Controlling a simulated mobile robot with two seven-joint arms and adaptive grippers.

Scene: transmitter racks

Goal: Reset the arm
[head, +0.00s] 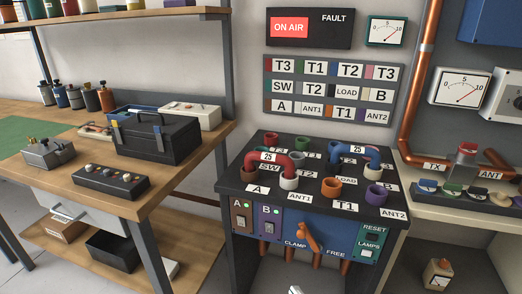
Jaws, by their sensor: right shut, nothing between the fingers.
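Only a small pale tip of my right gripper (296,290) shows at the bottom edge, in front of the patch panel cabinet (243,255). It is shut and appears empty. It is apart from the cabinet's front controls. My left gripper is out of view. On the cabinet top, a red U-link (284,161) marked 25 and a blue U-link (350,150) marked 25 each span coloured ports. An orange lever (308,238) sits on the blue front between CLAMP and FREE.
A RESET button (372,240) and LAMPS button are at the front right. The ON AIR sign (289,28) is lit red above. A wooden bench (190,165) with a black toolbox (157,140) stands left. A pale counter (440,206) stands right. Floor shows between bench and cabinet.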

